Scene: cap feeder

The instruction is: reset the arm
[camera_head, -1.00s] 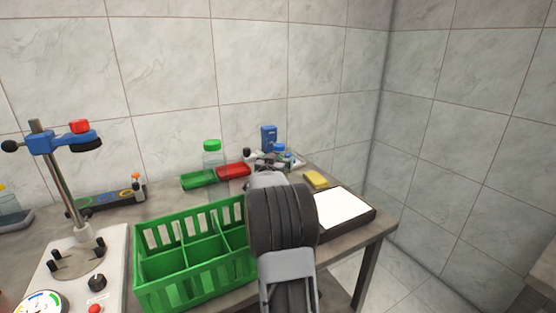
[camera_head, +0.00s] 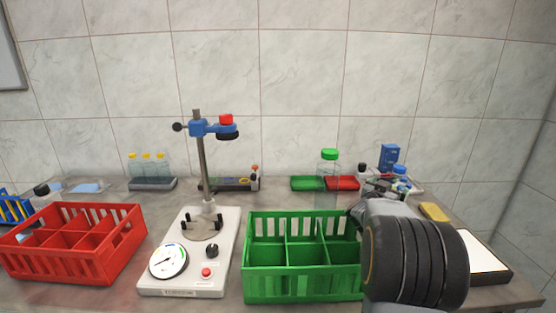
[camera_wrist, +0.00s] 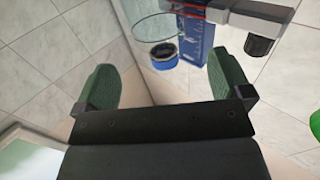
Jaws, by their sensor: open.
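My gripper (camera_wrist: 163,88) is open and empty, its two green finger pads wide apart in the wrist view. In the head view my dark, ribbed arm stands at the lower right, in front of the green crate's right end, and hides the gripper. Beyond the fingers, the wrist view shows a blue-rimmed round clear item (camera_wrist: 162,55) and a blue block (camera_wrist: 197,50), both apart from the pads.
A green divided crate (camera_head: 276,285) is left of my arm. A white press stand (camera_head: 180,276) and a red crate (camera_head: 105,262) are farther left. A green-capped bottle (camera_head: 329,168) stands behind. A dark-framed white pad (camera_head: 489,258) lies at right.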

